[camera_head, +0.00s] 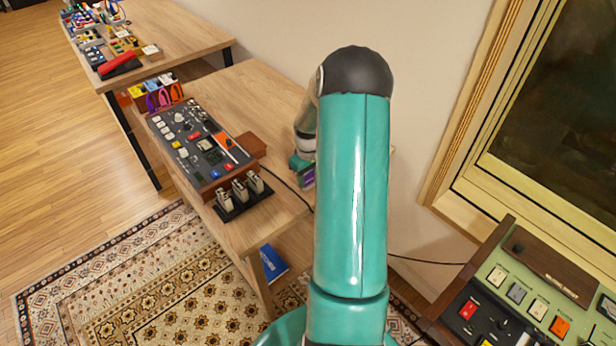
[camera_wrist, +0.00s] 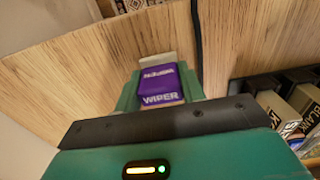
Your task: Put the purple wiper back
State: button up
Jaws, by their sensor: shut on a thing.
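The purple wiper (camera_wrist: 158,84), a small block with the word WIPER on it in white, sits between the fingers of my gripper (camera_wrist: 158,92) in the wrist view. My gripper is shut on it. In the head view my gripper (camera_head: 303,168) is at the right end of the near wooden table, and a bit of the purple wiper (camera_head: 307,181) shows just below it. My own arm hides much of that area. A black rack (camera_head: 238,207) with several pale, dark-marked blocks stands at the table's front corner, left of my gripper.
A sloped control panel (camera_head: 190,135) fills the table's middle, with a brown block (camera_head: 251,144) beside it. A dark cable (camera_head: 287,186) runs over the table edge. Colourful holders (camera_head: 158,93) stand at the far end. A green console (camera_head: 530,290) is at the lower right.

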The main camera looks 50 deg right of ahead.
jog(key=shift+f, duration=0.15)
jog(key=o, duration=1)
notch_tip(320, 180, up, 12)
jog(key=shift+r, duration=0.25)
jog(key=a+r+t+h, duration=0.2)
jog(key=a+r, duration=1.3)
jog(key=a, duration=0.4)
jog(key=s+a+r+t, duration=0.1)
jog(key=s+a, duration=0.4)
jog(key=a, duration=0.1)
jog(key=s+a+r+t+y, duration=0.1)
jog(key=s+a+r, duration=0.1)
jog(key=s+a, duration=0.2)
jog(key=s+a+r+n+t+y, duration=0.1)
jog(key=s+a+r, duration=0.1)
jog(key=s+a, duration=0.3)
jog(key=shift+s+a+t, duration=0.15)
jog(key=shift+s+a, duration=0.05)
jog(key=shift+a, duration=0.5)
jog(key=shift+s+a+t, duration=0.15)
jog(key=shift+a, duration=0.5)
